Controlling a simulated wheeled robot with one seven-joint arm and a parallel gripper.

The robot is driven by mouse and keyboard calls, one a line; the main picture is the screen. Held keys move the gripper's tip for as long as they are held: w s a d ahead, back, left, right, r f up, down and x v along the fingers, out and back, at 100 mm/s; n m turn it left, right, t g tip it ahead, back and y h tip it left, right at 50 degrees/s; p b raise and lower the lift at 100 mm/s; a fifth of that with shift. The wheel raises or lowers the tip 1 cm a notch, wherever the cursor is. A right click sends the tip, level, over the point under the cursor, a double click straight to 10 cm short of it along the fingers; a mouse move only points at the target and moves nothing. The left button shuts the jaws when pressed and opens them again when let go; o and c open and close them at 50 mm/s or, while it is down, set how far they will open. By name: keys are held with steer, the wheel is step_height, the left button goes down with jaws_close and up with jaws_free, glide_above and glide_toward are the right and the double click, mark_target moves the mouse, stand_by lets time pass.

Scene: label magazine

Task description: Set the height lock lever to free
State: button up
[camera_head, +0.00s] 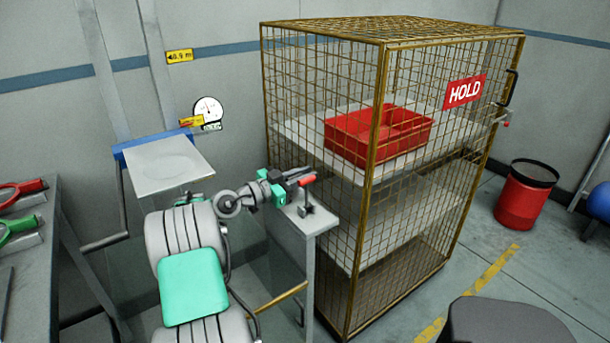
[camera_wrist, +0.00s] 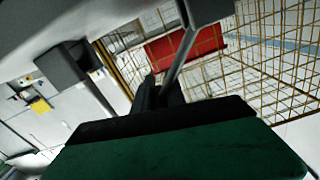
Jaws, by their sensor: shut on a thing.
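My gripper (camera_head: 294,178) is at the end of my white and green arm, over a small grey stand beside the wire cage. It is shut on a slim part with a red end (camera_head: 307,181), which looks like the height lock lever. A dark bracket (camera_head: 306,209) stands just below it on the stand top. In the wrist view, my dark fingers (camera_wrist: 158,95) meet at a grey bar (camera_wrist: 183,55) that runs up to the top edge. The lever's position marks and pivot cannot be made out.
The wire cage (camera_head: 384,60) stands close on the right, with a red tray (camera_head: 350,146) on its shelf and a HOLD sign (camera_head: 464,92). A lift plate (camera_head: 168,160) with a crank (camera_head: 105,241) stands left, near a round gauge (camera_head: 208,111). A red bin (camera_head: 524,200) is far right.

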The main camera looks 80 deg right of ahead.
steer(key=shift+r, duration=0.1)
jaws_close()
stand_by(0.7)
